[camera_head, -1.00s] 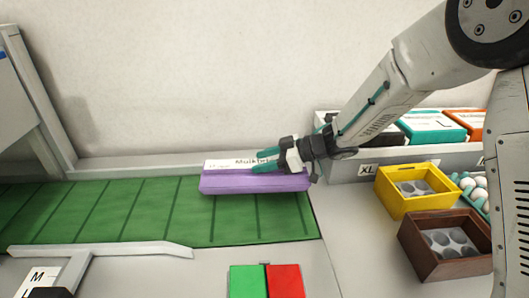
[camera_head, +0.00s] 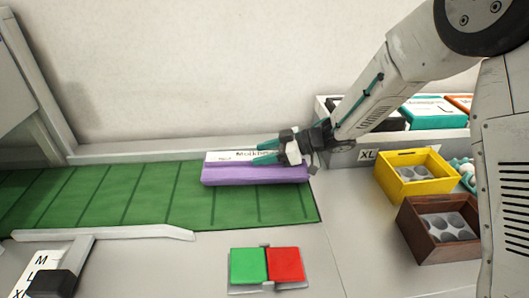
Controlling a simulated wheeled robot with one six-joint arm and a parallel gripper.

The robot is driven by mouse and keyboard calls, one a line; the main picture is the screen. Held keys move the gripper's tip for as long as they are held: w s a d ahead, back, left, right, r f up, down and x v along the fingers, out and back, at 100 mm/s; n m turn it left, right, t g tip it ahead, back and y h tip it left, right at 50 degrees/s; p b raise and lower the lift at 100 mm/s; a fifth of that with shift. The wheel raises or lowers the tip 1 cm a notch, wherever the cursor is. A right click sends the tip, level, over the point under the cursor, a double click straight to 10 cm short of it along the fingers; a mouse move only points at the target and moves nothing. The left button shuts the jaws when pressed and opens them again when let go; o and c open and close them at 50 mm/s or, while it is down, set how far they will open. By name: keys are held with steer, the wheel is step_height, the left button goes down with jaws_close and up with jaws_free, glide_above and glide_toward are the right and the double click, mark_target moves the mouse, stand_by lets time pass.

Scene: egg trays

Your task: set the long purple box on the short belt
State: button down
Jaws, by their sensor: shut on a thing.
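The long purple box (camera_head: 255,175) has a white label strip with black lettering on top. It is at the right end of the green belt (camera_head: 150,208), near the back rail, and lies lengthwise along it. My gripper (camera_head: 268,153) reaches in from the right with teal fingers, shut on the box at its right part. The box appears to be on or just above the belt; I cannot tell whether it touches. The belt under the box is hidden.
A green button (camera_head: 248,265) and a red button (camera_head: 285,264) sit in front of the belt. A yellow crate (camera_head: 410,188) and a brown crate (camera_head: 412,240) stand at the right. A bin marked XL (camera_head: 395,152) is behind them. The belt's left part is clear.

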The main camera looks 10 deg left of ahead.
steer(key=shift+f, duration=0.1)
stand_by(0.3)
steer(key=c, duration=0.6)
jaws_free()
steer(key=shift+o, duration=0.2)
steer(key=v, duration=0.7)
steer(key=shift+d, duration=0.4)
